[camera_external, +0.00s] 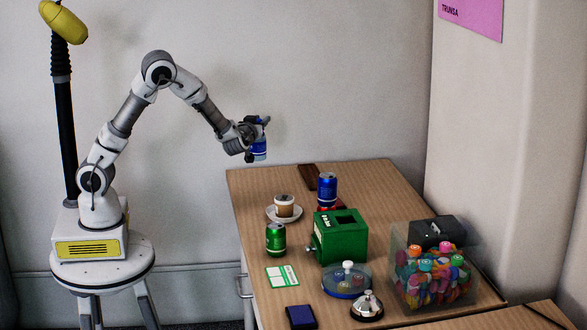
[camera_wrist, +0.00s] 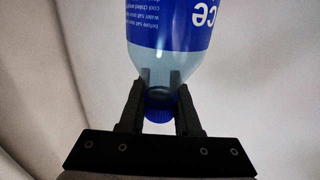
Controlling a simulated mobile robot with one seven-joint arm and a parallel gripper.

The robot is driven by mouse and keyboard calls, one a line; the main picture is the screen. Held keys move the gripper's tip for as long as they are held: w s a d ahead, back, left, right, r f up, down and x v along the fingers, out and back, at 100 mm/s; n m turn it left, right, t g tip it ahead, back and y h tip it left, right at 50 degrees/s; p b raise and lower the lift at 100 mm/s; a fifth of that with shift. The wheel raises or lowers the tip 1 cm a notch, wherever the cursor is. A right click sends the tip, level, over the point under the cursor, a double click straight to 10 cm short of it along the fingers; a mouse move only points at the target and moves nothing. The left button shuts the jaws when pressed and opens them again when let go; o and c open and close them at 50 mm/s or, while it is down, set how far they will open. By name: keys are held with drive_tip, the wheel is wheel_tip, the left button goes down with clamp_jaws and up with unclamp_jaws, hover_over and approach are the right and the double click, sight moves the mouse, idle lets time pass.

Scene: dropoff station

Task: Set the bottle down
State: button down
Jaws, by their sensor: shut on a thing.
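The bottle (camera_wrist: 168,38) is clear blue with a dark blue label and white lettering, and a blue cap (camera_wrist: 159,115). In the wrist view my gripper (camera_wrist: 159,92) is shut on its neck, one finger on each side. The bottle's far end runs out of the top of the wrist view. In the external view the bottle (camera_external: 259,148) hangs from my gripper (camera_external: 258,127), in the air above the back left edge of the wooden table (camera_external: 245,195). It is apart from the table.
The table holds a cup (camera_external: 284,206) on a saucer, a blue can (camera_external: 327,188), a green can (camera_external: 276,240), a green box (camera_external: 341,237), a blue-rimmed dish (camera_external: 346,282), a bell (camera_external: 367,306) and a clear bin of colourful items (camera_external: 432,275). The back left of the table is bare.

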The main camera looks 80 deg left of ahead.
drive_tip(key=s+a+f+b, duration=0.1)
drive_tip(key=a+f+b, duration=0.5)
drive_tip(key=a+f, duration=0.4)
drive_tip(key=shift+s+a+f, duration=0.3)
drive_tip(key=shift+a+f, duration=0.05)
drive_tip(key=shift+a, duration=1.45)
drive_tip(key=shift+f+b, duration=0.15)
drive_tip(key=shift+b, duration=0.15)
drive_tip(key=c, duration=0.6)
unclamp_jaws()
